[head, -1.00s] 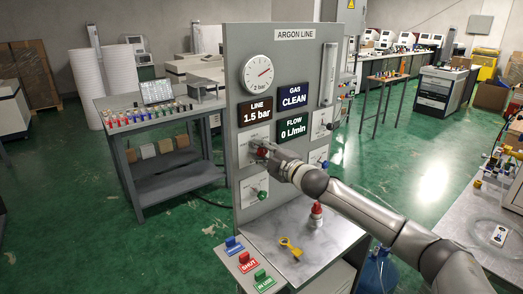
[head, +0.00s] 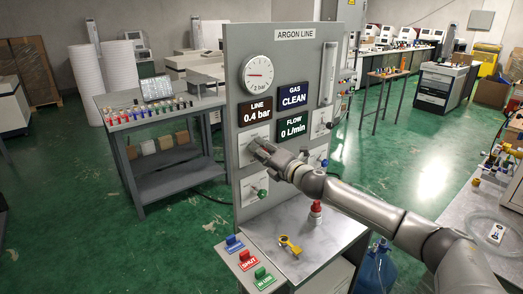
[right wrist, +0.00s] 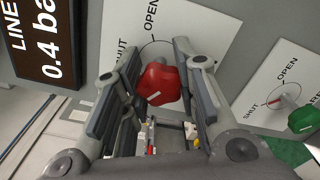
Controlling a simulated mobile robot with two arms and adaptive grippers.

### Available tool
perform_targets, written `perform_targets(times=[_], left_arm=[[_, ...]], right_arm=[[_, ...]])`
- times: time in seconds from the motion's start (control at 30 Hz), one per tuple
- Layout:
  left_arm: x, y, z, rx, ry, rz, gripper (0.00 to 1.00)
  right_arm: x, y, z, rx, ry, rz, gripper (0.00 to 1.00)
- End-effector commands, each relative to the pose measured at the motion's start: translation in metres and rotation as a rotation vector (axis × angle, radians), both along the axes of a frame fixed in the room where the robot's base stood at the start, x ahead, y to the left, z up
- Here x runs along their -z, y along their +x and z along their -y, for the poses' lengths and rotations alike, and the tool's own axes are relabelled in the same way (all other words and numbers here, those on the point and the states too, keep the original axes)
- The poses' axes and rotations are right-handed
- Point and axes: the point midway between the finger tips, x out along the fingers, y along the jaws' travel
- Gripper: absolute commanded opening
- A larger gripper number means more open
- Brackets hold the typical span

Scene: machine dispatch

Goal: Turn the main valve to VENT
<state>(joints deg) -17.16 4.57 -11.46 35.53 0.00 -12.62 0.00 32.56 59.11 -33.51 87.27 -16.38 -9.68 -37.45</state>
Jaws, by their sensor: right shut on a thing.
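The main valve is a red knob (right wrist: 160,83) on a white plate (right wrist: 190,25) in the right wrist view. OPEN and SHUT are readable on that plate; no VENT mark is visible. My right gripper (right wrist: 155,90) has its fingers on both sides of the red knob and is shut on it. In the head view, my right gripper (head: 260,148) is at the valve plate (head: 246,156) on the argon panel and hides the knob. The dial gauge (head: 258,75) stands above the LINE display (head: 255,111), which reads 0.4 bar. My left gripper is not in view.
The ledge (head: 262,232) holds a yellow-handled tool (head: 289,245) and a red-capped bottle (head: 316,211). Blue, red and green tags (head: 249,260) lie in front.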

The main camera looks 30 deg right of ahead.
Motion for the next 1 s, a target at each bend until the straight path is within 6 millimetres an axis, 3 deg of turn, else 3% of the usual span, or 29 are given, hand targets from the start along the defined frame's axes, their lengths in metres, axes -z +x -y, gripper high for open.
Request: perform_targets(times=[0.77,0.8,1.0], left_arm=[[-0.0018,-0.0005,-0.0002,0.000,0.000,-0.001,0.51],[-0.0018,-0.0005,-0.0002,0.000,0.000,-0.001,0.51],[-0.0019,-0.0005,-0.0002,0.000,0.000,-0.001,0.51]], right_arm=[[0.0026,-0.0003,-0.0008,-0.002,-0.105,0.005,0.04],[0.0027,-0.0003,-0.0007,-0.002,-0.105,0.005,0.30],[0.0018,-0.0001,-0.0005,-0.001,-0.104,0.005,0.51]])
